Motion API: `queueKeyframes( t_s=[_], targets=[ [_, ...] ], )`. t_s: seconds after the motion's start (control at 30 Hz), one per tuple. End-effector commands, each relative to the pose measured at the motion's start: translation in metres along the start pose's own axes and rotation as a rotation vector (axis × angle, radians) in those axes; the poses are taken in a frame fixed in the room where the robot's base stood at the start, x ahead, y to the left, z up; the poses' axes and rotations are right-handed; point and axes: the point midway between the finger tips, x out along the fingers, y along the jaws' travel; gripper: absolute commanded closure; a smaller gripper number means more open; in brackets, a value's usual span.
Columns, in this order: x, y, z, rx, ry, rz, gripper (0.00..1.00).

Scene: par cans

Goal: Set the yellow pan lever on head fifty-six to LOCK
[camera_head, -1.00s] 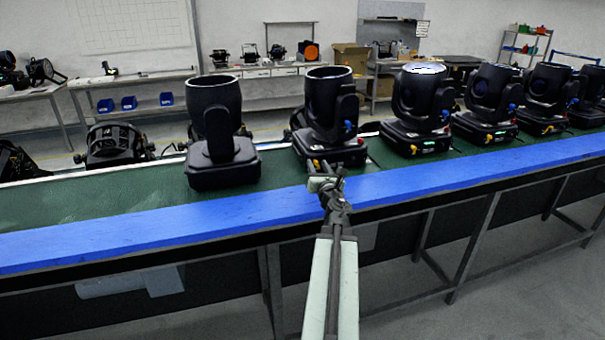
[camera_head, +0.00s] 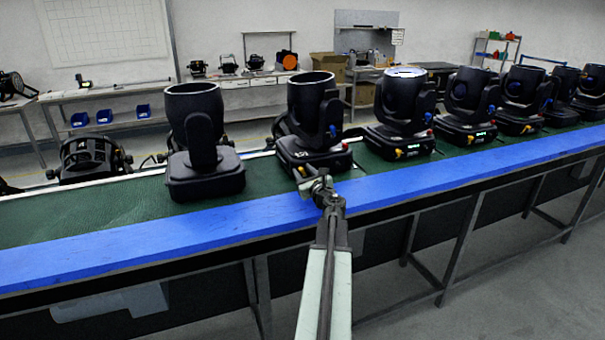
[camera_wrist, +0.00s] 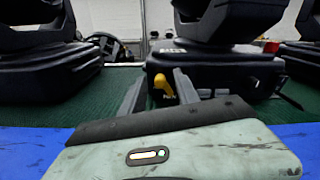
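The moving head in front of my gripper (camera_head: 316,184) is a black fixture (camera_head: 312,125) on the green mat, its round head facing up. In the wrist view its black base (camera_wrist: 225,78) has a yellow lever (camera_wrist: 163,85) near its left front corner, with small white lettering below it. My gripper's two fingers (camera_wrist: 158,92) are apart, one to each side of the lever in that view. I cannot tell whether either finger touches it. No head number is readable. In the head view my gripper hides part of the base's front.
Another black head (camera_head: 203,145) stands to the left, and several more stand in a row to the right, the nearest here (camera_head: 402,112). A blue strip (camera_head: 240,215) runs along the bench's front edge. Green mat (camera_head: 90,205) lies bare at the left.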

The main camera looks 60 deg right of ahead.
Motion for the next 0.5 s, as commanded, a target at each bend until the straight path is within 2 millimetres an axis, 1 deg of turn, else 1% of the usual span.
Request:
queueKeyframes(
  t_s=[0.13,0.17,0.2,0.27,0.3,0.5],
  targets=[
    [-0.0005,0.0004,0.0001,0.0,0.0,0.0,0.63],
    [-0.0006,0.0004,0.0001,0.0,0.0,0.0,0.65],
    [-0.0006,0.0005,0.0001,0.001,0.0,0.0,0.76],
    [-0.0006,0.0006,0.0001,0.001,0.0,0.0,0.93],
    [-0.0006,0.0006,0.0001,0.001,0.0,0.0,1.0],
    [-0.0006,0.0008,0.0002,0.003,0.0,0.0,1.0]
  ],
)
